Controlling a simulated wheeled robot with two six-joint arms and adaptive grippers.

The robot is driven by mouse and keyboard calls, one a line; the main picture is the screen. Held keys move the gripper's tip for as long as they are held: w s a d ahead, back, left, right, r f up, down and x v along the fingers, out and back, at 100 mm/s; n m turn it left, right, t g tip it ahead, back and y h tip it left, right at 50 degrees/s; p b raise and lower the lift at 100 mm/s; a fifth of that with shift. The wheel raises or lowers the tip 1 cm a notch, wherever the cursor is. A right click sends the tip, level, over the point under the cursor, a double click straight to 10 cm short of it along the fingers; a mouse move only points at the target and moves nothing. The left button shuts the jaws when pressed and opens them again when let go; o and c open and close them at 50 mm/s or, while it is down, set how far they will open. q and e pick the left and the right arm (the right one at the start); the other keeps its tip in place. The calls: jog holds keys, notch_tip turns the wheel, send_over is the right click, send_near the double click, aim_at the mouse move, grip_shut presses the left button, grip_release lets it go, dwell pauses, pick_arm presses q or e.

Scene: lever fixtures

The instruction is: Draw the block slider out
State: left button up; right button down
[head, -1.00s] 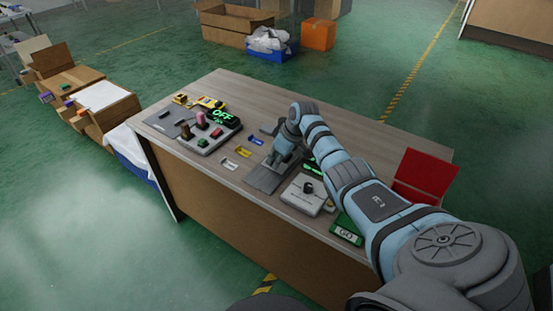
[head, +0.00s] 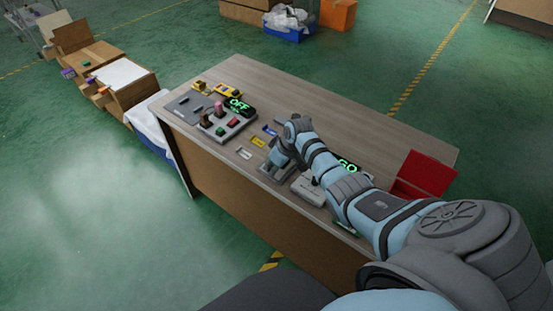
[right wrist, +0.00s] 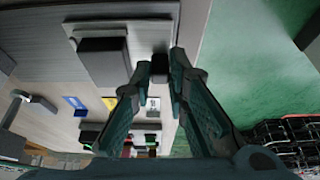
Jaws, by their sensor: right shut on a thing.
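The block slider fixture is a grey plate that shows in the right wrist view (right wrist: 155,35), with a dark block (right wrist: 103,62) on a lighter grey base. In the head view the plate (head: 267,171) lies near the table's front edge, mostly hidden by my right gripper (head: 277,163). In the right wrist view, my right gripper (right wrist: 161,68) is shut on a small dark knob (right wrist: 159,68), close to the table edge. I cannot tell how the knob joins the dark block. My left gripper is not in view.
Blue (head: 270,130) and yellow (head: 258,141) labels lie left of my right gripper. The table's back is clear.

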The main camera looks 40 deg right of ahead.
jog(key=c, duration=1.8)
grip_release()
jog(key=shift+a, duration=0.25)
jog(key=shift+c, duration=0.2)
jog(key=v, duration=1.2)
jog(key=shift+s+d, duration=0.1)
